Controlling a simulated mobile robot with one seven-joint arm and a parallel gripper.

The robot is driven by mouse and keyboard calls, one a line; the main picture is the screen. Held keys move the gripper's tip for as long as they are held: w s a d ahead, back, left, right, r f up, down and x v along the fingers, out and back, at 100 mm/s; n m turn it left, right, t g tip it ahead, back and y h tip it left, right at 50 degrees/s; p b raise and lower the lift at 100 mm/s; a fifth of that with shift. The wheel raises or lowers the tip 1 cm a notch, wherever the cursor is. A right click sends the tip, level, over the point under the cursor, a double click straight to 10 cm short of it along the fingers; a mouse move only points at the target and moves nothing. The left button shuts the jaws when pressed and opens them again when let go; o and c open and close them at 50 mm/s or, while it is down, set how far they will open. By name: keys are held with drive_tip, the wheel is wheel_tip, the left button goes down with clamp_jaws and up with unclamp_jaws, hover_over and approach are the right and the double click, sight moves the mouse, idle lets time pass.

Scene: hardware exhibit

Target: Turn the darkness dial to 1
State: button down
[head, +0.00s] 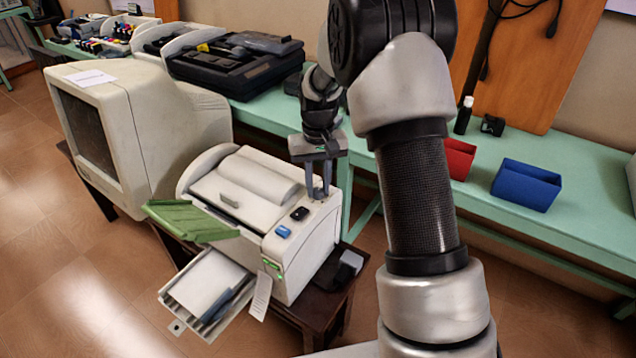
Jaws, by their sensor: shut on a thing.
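A cream printer (309,246) stands on a small dark table, with a control strip along its right top edge. My gripper (319,195) points down at the back end of this strip. Its fingers are shut on a small part there, which I take to be the darkness dial. The fingers mostly hide the dial, and its number marks are too small to read. In front of the fingers on the strip are a black control (299,213) and a blue button (283,231).
A green tray (190,220) and a paper tray (205,293) stick out from the printer's front. An old monitor (140,120) stands to the left. The green bench (400,190) behind carries a black case (235,62), a red bin (458,158) and a blue bin (526,185).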

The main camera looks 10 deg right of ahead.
sight(318, 190)
drive_tip(key=c, duration=2.5)
unclamp_jaws()
drive_tip(key=shift+c, duration=0.2)
drive_tip(key=o, duration=1.1)
drive_tip(key=shift+c, duration=0.2)
wheel_tip(318, 190, up, 17)
drive_tip(key=p, duration=0.3)
drive_tip(key=shift+r, duration=0.15)
